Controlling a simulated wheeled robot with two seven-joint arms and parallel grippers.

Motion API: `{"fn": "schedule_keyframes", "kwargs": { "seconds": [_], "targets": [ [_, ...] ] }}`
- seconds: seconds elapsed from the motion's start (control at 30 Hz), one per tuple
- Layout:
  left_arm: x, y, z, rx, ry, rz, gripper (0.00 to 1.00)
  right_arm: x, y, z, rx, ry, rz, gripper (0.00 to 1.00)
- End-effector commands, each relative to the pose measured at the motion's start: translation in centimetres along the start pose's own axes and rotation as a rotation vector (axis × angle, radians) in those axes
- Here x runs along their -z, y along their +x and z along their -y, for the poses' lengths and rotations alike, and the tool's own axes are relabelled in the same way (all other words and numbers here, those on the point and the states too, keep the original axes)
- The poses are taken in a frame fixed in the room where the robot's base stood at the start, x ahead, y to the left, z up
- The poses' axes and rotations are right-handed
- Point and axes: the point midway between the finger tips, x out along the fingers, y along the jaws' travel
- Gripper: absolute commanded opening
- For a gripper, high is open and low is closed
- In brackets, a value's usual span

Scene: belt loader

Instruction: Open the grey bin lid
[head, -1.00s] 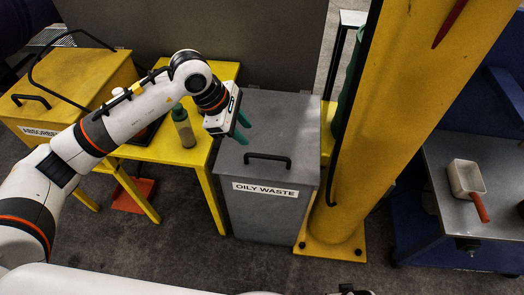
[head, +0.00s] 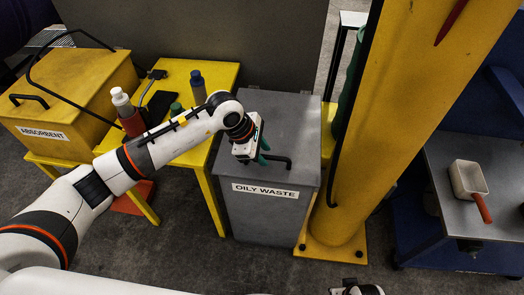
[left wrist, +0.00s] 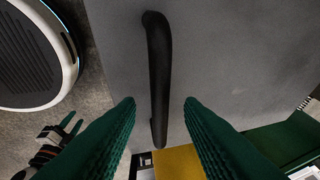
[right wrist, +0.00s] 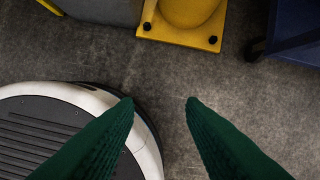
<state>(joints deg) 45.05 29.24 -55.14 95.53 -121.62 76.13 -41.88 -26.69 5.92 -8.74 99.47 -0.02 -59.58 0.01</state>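The grey bin (head: 255,215) with the "OILY WASTE" label stands between the yellow table and the yellow column. Its grey lid (head: 295,120) is closed and flat on top. A black bar handle (head: 285,160) sits near the lid's front edge; my left gripper partly hides it in the head view. My left gripper (head: 264,152) is over the handle. In the left wrist view the handle (left wrist: 158,75) runs between the two green fingers (left wrist: 160,103), which are open with gaps on both sides. My right gripper (right wrist: 160,103) is open and empty above the floor.
A yellow table (head: 215,80) with bottles stands left of the bin, and a yellow "ABSORBENT" box (head: 75,95) is further left. The yellow column (head: 375,120) rises close on the right. A grey bench (head: 480,170) holds a scoop.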

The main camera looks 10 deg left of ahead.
Motion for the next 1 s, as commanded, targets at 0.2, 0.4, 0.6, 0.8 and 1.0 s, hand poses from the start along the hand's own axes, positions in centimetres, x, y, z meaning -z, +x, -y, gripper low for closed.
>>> {"fn": "schedule_keyframes", "kwargs": {
  "seconds": [0.2, 0.4, 0.6, 0.8, 1.0],
  "targets": [
    [0.0, 0.0, 0.0, 0.0, 0.0, -0.001, 0.11, 0.0, 0.0, 0.0, 0.0, 0.0, 0.001, 0.36],
    [0.0, 0.0, 0.0, 0.0, 0.0, -0.001, 0.0, -0.1, 0.0, 0.0, 0.0, 0.0, 0.003, 0.36],
    [0.1, -0.2, 0.1, -0.004, -0.002, -0.001, 0.0, -0.1, -0.1, 0.0, 0.0, 0.0, 0.007, 0.36],
    [0.6, -1.6, 0.8, -0.037, -0.017, 0.0, 0.0, 1.7, 1.8, 0.0, -0.001, -0.002, -0.019, 0.36],
    [1.8, -4.2, 2.4, -0.116, -0.05, 0.0, 0.0, 4.3, 4.5, -0.2, -0.004, -0.007, -0.039, 0.36]
  ]
}}
